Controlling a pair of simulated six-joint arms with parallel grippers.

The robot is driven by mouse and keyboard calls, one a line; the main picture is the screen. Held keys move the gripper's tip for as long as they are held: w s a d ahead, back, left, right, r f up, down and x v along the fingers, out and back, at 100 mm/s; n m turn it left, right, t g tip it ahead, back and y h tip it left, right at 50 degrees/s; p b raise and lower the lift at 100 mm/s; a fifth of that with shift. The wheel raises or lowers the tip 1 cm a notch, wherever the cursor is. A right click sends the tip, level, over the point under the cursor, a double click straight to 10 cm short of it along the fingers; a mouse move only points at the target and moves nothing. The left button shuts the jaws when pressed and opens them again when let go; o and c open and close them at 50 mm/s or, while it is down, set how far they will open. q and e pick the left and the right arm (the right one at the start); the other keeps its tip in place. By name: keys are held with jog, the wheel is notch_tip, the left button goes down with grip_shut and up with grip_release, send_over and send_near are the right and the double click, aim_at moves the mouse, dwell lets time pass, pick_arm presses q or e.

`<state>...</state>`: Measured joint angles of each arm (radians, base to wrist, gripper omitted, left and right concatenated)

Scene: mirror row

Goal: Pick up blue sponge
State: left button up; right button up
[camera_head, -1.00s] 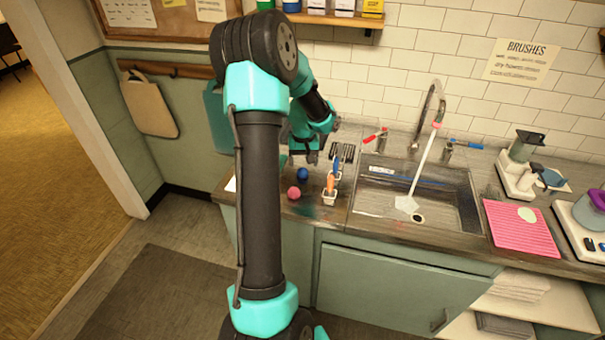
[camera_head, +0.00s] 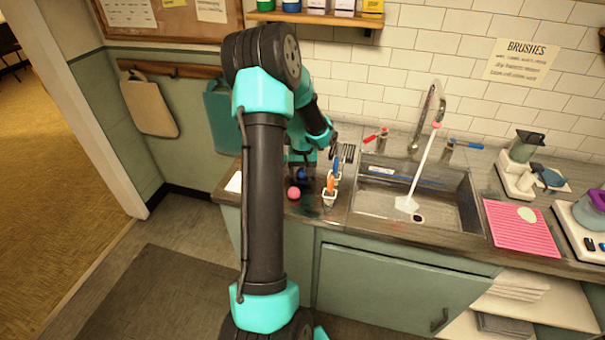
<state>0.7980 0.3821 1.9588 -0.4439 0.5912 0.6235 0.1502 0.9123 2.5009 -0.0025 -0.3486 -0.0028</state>
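The blue sponge (camera_head: 301,175) is a small round blue thing on the counter left of the sink, behind a pink ball-like sponge (camera_head: 294,193). My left gripper (camera_head: 301,178) points down over the blue sponge, with its dark fingers around or just beside it. The gripper partly hides the sponge, and I cannot tell whether the fingers touch it or how far they are apart. My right gripper is not in view.
White holders (camera_head: 329,199) with orange and blue-handled brushes stand just right of the gripper. The sink (camera_head: 430,205) with a tall faucet (camera_head: 433,105) lies further right. A pink mat (camera_head: 520,235) is on the right counter.

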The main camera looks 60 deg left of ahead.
pick_arm(q)
jog(key=c, duration=0.8)
jog(key=shift+c, duration=0.2)
jog(key=shift+r, duration=1.25)
jog(key=shift+s+d+r, duration=0.2)
jog(key=shift+d+r, duration=0.2)
jog(key=shift+r, duration=0.2)
jog(key=s+d, duration=0.2)
jog(key=d, duration=0.2)
jog(key=s+d+r, duration=0.1)
jog(key=s+d, duration=0.1)
jog(key=d, duration=0.3)
jog(key=s+d, duration=0.2)
jog(key=d, duration=0.2)
jog(key=shift+s+d+r, duration=0.15)
jog(key=shift+s+d, duration=0.1)
jog(key=shift+s, duration=0.15)
